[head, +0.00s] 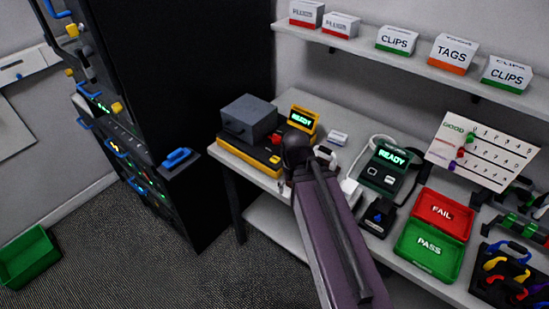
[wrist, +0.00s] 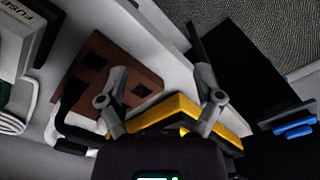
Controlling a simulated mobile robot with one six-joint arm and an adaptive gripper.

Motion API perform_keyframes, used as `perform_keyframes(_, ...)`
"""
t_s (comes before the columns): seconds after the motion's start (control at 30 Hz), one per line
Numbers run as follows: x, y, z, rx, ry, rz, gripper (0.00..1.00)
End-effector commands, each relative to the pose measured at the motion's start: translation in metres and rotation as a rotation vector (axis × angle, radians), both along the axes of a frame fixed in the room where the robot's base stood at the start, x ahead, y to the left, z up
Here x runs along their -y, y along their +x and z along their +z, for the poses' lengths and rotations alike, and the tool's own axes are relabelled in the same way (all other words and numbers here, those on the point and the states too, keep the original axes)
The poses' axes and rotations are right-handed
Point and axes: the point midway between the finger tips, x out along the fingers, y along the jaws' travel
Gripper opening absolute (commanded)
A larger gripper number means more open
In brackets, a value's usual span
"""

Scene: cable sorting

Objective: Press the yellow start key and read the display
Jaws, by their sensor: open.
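A yellow-and-black tester (head: 250,155) stands at the left end of the bench, with a grey lidded box and a red button on it. Its yellow-framed display (head: 302,119) reads READY in green. A second, dark green unit (head: 385,167) to the right also reads READY.
The red FAIL tray (head: 441,213) and green PASS tray (head: 428,252) lie on the bench to the right. A white chart board (head: 482,150) stands behind them. A tall black rack (head: 180,100) with blue-handled cables is at the left. A shelf holds labelled boxes above.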

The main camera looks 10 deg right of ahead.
Motion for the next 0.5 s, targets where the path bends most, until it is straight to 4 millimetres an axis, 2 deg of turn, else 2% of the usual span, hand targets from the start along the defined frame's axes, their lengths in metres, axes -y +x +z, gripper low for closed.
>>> perform_keyframes(0.1, 0.0000, 0.0000, 0.0000, 0.000, 0.000, 0.000, 0.84)
perform_keyframes(0.37, 0.0000, 0.0000, 0.0000, 0.000, 0.000, 0.000, 0.07)
perform_keyframes(0.4, 0.0000, 0.0000, 0.0000, 0.000, 0.000, 0.000, 0.00)
perform_keyframes(0.5, 0.0000, 0.0000, 0.0000, 0.000, 0.000, 0.000, 0.00)
